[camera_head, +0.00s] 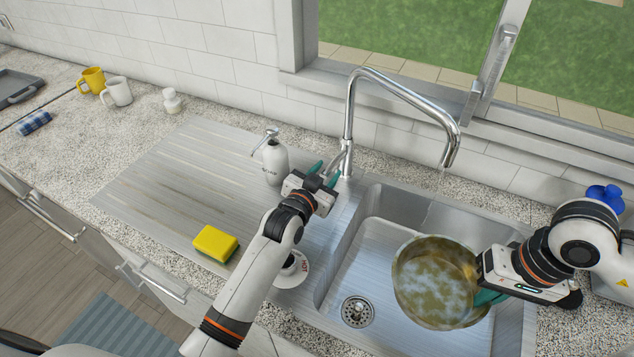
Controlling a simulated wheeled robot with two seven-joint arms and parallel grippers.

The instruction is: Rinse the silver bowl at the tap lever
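The silver bowl (436,281) is tilted over the right part of the sink, its inside showing brownish-yellow with pale patches. My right gripper (487,296) is shut on the bowl's right rim; its fingertips are partly hidden. The chrome tap (350,110) arches over the sink, with its spout (450,152) above and behind the bowl. No water stream shows. The tap lever (340,160) is at the base of the tap. My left gripper (323,174) is close beside the lever, its teal fingers apart; I cannot tell whether they touch it.
A soap dispenser (271,159) stands just left of my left gripper. A yellow sponge (215,243) lies on the drainboard (150,190). A round "HOT" disc (293,270) is under my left arm. The sink drain (358,311) is left of the bowl. A blue-topped item (604,197) stands behind my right arm.

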